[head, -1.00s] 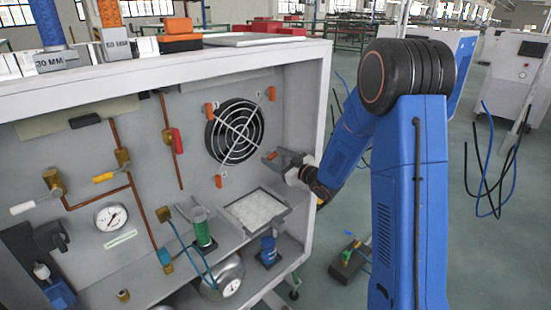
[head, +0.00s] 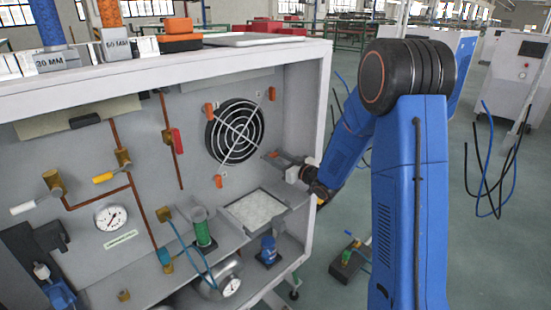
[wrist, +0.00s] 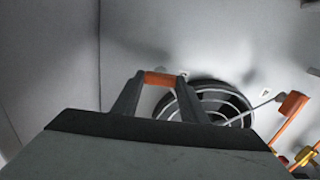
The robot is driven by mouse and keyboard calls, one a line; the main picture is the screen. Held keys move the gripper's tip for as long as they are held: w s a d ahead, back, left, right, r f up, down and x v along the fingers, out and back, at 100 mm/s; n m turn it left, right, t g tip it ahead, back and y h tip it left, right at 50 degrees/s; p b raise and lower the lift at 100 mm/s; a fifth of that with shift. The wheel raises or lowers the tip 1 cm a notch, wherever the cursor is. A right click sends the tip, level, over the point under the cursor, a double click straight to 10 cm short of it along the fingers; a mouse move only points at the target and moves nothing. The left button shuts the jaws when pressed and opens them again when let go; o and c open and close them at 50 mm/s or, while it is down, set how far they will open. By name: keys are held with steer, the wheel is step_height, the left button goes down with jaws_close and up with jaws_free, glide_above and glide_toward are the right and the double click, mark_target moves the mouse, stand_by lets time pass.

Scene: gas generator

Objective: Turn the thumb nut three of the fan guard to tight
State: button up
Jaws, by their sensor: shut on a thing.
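The round black fan with its pale wire guard (head: 235,131) is on the cabinet's back panel; it also shows in the wrist view (wrist: 218,104). Orange thumb nuts sit at its upper left (head: 209,110), upper right (head: 272,93) and lower left (head: 217,181).
The cabinet's right side wall (head: 312,150) stands close to my wrist. Copper pipes with a red-handled valve (head: 178,141) are left of the fan. Another orange nut (wrist: 288,110) shows at right in the wrist view.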

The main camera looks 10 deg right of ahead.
steer(key=m, duration=0.4)
steer(key=shift+d+m, duration=0.1)
steer(key=shift+m, duration=0.2)
steer(key=m, duration=0.4)
steer(key=shift+d+f+m, duration=0.1)
steer(key=shift+m, duration=0.2)
steer(key=m, duration=0.4)
steer(key=shift+w+f+m, duration=0.1)
steer(key=shift+m, duration=0.2)
steer(key=m, duration=0.4)
steer(key=shift+f+m, duration=0.1)
steer(key=shift+m, duration=0.2)
steer(key=o, duration=1)
steer(key=shift+d, duration=0.1)
steer(key=shift+o, duration=0.2)
steer(key=v, duration=1.7)
